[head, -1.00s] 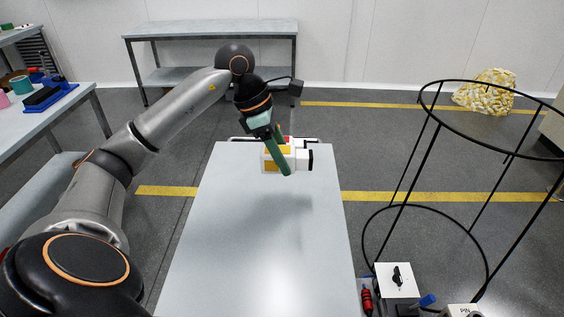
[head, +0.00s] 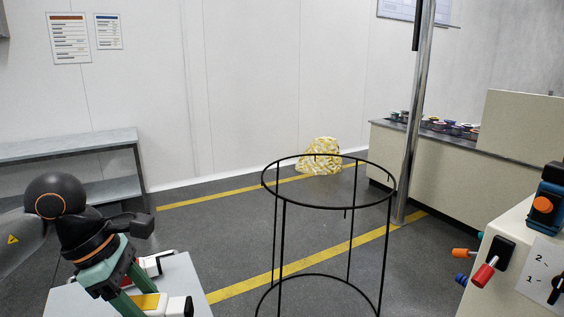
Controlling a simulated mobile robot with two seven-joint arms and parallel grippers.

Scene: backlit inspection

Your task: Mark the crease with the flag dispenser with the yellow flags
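My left gripper (head: 148,302) reaches down over the grey table at the lower left of the head view. Its two green fingers stand apart, and the near fingertip is cut off by the bottom edge. A white dispenser with a yellow part (head: 178,306) is at the fingers, partly covered by them and cut off below. I cannot tell whether the fingers touch it. A red and white item (head: 152,265) shows just behind the fingers. No crease can be made out. My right gripper is out of view.
A black wire ring stand (head: 283,232) stands on the floor right of the table (head: 197,284). A crumpled yellow and white heap (head: 321,157) lies behind it. A panel with knobs (head: 510,245) is at the right edge. A counter (head: 430,165) and metal pole (head: 412,150) stand behind.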

